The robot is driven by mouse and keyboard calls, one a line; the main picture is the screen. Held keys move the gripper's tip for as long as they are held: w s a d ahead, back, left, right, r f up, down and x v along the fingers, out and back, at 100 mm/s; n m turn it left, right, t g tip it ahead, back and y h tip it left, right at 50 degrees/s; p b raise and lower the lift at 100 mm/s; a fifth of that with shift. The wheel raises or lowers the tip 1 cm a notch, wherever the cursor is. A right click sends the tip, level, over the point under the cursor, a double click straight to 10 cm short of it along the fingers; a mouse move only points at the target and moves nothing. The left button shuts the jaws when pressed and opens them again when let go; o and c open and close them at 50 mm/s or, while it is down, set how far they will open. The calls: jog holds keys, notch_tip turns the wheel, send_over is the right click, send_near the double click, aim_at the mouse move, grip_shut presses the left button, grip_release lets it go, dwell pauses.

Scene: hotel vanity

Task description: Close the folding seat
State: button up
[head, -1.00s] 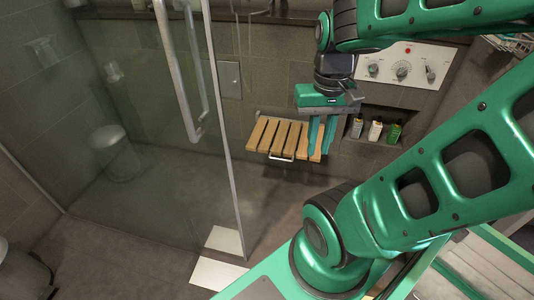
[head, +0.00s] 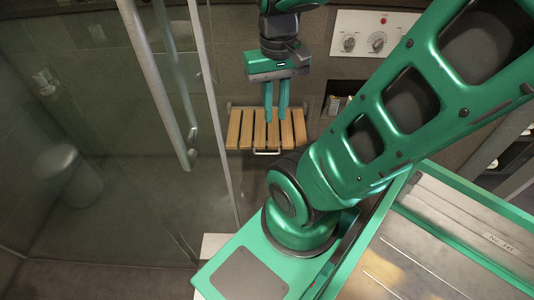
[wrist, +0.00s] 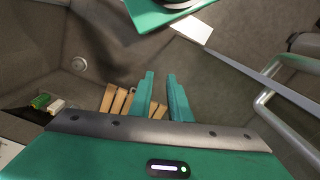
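The folding seat (head: 247,129) is a row of light wooden slats on the shower's back wall, folded down and roughly level, with a metal bar at its front edge. My gripper (head: 276,117) points down in front of or over the middle slats in the head view. Its two teal fingers are apart with nothing seen between them. In the wrist view the gripper (wrist: 161,78) has its fingers spread, and the seat slats (wrist: 107,98) show behind and to the left of them. The fingers hide part of the seat. I cannot tell whether they touch it.
A glass shower door (head: 150,130) with a long metal handle (head: 160,85) stands to the left. A control panel (head: 372,34) and a niche with bottles (head: 334,104) are on the wall at right. A bin (head: 68,175) shows through the glass.

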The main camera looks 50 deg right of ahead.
jog(key=w+d+f+m+g+y, duration=0.1)
jog(key=w+d+f+m+y, duration=0.25)
jog(key=w+d+f, duration=1.1)
jog(key=s+d+f+m+t+y, duration=0.1)
jog(key=d+f+t+y, duration=0.15)
jog(key=f, duration=0.55)
jog(key=d+f+m+t+y, duration=0.15)
jog(key=d+f, duration=0.25)
jog(key=f, duration=0.5)
jog(key=m+t+h, duration=0.2)
jog(key=m+t, duration=0.5)
jog(key=t, duration=0.4)
send_near(270, 154)
jog(key=x, duration=1.1)
